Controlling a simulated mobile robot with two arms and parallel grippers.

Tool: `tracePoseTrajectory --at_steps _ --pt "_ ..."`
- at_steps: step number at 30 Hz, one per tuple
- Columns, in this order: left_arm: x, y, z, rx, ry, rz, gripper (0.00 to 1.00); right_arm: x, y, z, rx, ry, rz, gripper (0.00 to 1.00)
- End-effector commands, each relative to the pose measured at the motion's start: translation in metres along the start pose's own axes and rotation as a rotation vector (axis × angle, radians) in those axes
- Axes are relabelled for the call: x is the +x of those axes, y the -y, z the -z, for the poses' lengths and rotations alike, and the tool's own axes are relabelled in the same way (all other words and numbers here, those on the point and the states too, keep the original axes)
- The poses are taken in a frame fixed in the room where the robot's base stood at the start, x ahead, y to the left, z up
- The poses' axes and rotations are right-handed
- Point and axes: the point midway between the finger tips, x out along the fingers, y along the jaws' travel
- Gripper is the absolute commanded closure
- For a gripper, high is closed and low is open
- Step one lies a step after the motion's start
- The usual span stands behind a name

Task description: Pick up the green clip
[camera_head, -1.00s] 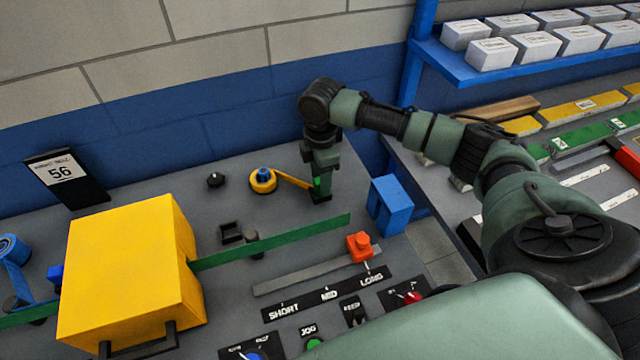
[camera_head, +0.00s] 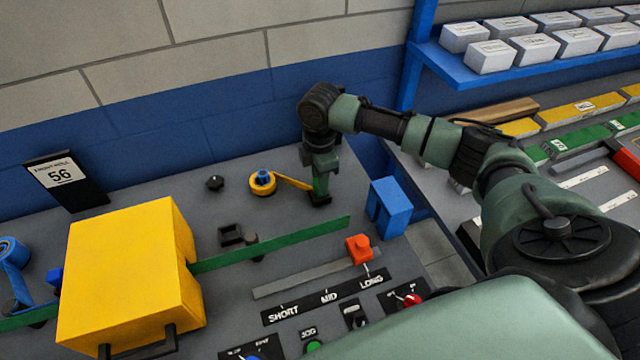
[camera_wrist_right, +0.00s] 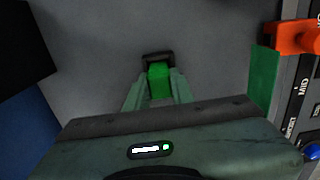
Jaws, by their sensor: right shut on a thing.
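The green clip (camera_wrist_right: 159,80) is between the two fingers of my right gripper (camera_wrist_right: 156,92) in the right wrist view. The fingers are shut on it. A dark block end shows just beyond it. In the head view my right gripper (camera_head: 320,197) points straight down near the back right of the panel, and the clip is mostly hidden there. The end of a yellow strip from the yellow roll (camera_head: 262,183) reaches to the gripper. My left gripper is not in view.
A blue block (camera_head: 389,207) stands right of the gripper. A green strip (camera_head: 275,244) comes out of the big yellow box (camera_head: 125,275). An orange slider knob (camera_head: 359,249) sits near LONG. A shelf with white boxes (camera_head: 490,57) is at the back right.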

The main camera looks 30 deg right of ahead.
Motion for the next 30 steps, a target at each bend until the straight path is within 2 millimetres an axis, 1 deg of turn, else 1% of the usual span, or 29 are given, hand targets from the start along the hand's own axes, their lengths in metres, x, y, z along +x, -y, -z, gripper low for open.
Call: tracePoseTrajectory --at_steps 5,7,11,15,18,21,24,27,30 --pt "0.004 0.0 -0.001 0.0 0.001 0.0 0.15 -0.024 -0.001 0.0 0.001 -0.001 -0.004 1.0" --pt "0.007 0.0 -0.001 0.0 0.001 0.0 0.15 -0.039 -0.002 0.0 0.001 -0.001 -0.005 1.0" --pt "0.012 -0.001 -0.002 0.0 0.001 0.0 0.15 -0.077 -0.002 0.0 -0.001 -0.002 -0.007 1.0" --pt "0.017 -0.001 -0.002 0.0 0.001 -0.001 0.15 -0.119 -0.002 0.001 0.0 -0.003 -0.007 1.0" --pt "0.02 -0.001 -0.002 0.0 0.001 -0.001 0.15 -0.144 -0.001 0.001 -0.001 -0.002 -0.005 1.0" --pt "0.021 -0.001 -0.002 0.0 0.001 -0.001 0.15 -0.165 -0.001 0.001 0.0 -0.002 -0.004 1.0" --pt "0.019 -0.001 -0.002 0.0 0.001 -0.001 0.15 -0.181 -0.001 0.0 0.001 -0.001 -0.002 1.0" --pt "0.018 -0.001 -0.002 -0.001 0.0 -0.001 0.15 -0.19 -0.001 0.0 0.002 0.0 -0.001 1.0" --pt "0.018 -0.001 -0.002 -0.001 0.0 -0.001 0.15 -0.193 0.0 0.0 0.001 0.0 0.001 1.0"
